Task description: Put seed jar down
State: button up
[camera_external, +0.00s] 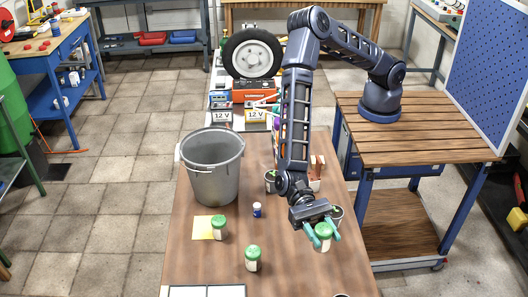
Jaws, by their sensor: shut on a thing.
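My gripper (321,231) is over the right part of the wooden table (200,262), with its teal fingers shut on a seed jar (322,240) with a green lid and pale body. I cannot tell whether that jar touches the table. A second green-lidded jar (253,259) stands on the table to the left and nearer the front. A third green-lidded jar (219,228) stands further left, at the edge of a yellow paper (203,227).
A metal bucket (213,180) stands at the table's left. A small blue bottle (257,210) stands mid-table. Dark cups (336,213) stand close behind my gripper. White sheets (206,291) lie at the front edge. Bare wood lies between the front jar and my gripper.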

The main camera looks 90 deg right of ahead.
aim_at(323, 228)
notch_tip(323, 228, up, 7)
jog(key=shift+f, duration=0.1)
jog(key=shift+w+d, duration=0.15)
jog(key=shift+w, duration=0.1)
jog(key=w+d+r+m+t+h, duration=0.1)
jog(key=w+d+r+m+t, duration=0.3)
jog(key=w+d, duration=1)
jog(key=w+d+r+m+t, duration=0.1)
jog(key=w+d+m+t, duration=0.2)
jog(key=w+d+t, duration=1.05)
jog(key=w+d+r+m+g+h, duration=0.2)
jog(key=w+d, duration=0.6)
jog(key=d, duration=1.4)
jog(key=s+d+f+m+t+h, duration=0.2)
jog(key=d+f+m+t+h, duration=0.35)
jog(key=d+f, duration=1.1)
jog(key=s+d+f+m+t+h, duration=0.1)
jog(key=s+d+f+m+h, duration=0.2)
jog(key=s+d+f, duration=0.3)
jog(key=s+d+f+m+t+h, duration=0.1)
jog(key=s+d+f+m+h, duration=0.3)
jog(key=s+f, duration=0.4)
jog(key=shift+d+f+h, duration=0.85)
jog(key=shift+d+f, duration=0.15)
jog(key=shift+f, duration=1.15)
